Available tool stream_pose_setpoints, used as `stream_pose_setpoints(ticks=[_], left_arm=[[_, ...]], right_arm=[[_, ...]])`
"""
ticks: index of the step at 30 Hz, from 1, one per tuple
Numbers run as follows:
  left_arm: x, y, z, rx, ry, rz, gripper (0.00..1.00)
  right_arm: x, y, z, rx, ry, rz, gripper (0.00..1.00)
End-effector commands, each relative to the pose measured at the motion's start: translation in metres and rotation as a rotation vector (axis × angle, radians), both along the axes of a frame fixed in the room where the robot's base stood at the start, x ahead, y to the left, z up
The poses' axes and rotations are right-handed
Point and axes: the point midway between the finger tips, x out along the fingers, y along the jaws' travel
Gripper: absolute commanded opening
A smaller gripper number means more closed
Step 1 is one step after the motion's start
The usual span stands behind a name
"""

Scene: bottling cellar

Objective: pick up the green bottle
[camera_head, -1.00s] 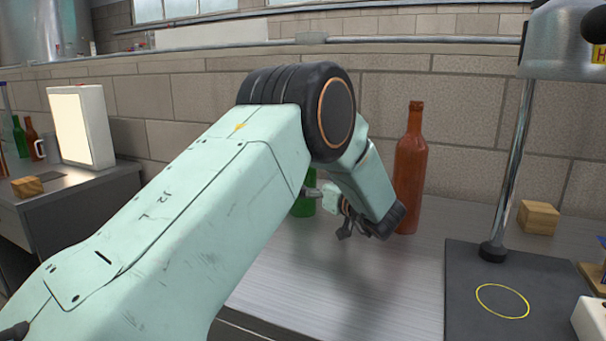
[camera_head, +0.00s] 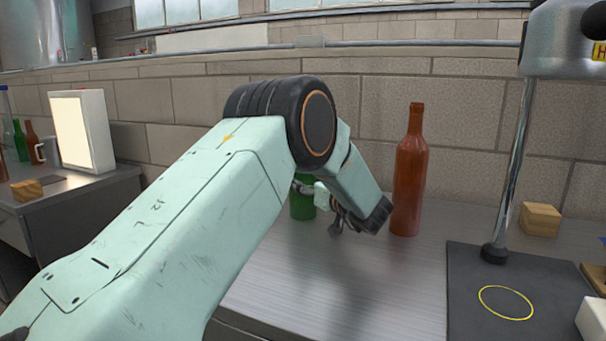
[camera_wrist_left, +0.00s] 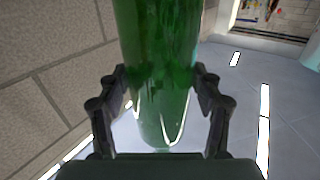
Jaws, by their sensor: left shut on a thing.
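The green bottle (camera_head: 302,203) stands on the metal bench behind my left arm; only its lower part shows in the head view, the rest is hidden by the arm. In the left wrist view the green bottle (camera_wrist_left: 160,60) fills the middle, between the two fingers. My left gripper (camera_wrist_left: 160,85) is shut on it, one dark finger on each side. In the head view the left gripper (camera_head: 328,208) is partly hidden by its own wrist, beside the bottle. My right gripper is not in view.
A brown-red bottle (camera_head: 409,175) stands just right of my left wrist. Further right are a wooden block (camera_head: 539,219) and a dark stand base (camera_head: 468,300) with a yellow ring and a metal post. A brick wall runs close behind. The bench front is clear.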

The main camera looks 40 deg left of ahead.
Motion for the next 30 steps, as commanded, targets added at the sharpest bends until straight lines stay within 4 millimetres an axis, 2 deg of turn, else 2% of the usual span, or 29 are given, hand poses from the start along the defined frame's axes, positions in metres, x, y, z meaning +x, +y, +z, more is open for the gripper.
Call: stream_pose_setpoints(ticks=[2,13,22,30], left_arm=[[0.0,0.0,0.001,0.002,-0.002,0.0,0.45],[0.0,0.0,0.002,0.002,-0.003,0.0,0.14],[0.001,0.0,0.009,0.004,-0.006,0.0,0.13],[0.001,0.0,0.058,0.004,-0.008,-0.001,0.13]], right_arm=[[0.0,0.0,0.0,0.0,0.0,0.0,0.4],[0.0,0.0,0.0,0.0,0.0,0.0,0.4],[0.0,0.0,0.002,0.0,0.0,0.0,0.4],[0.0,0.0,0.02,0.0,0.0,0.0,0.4]])
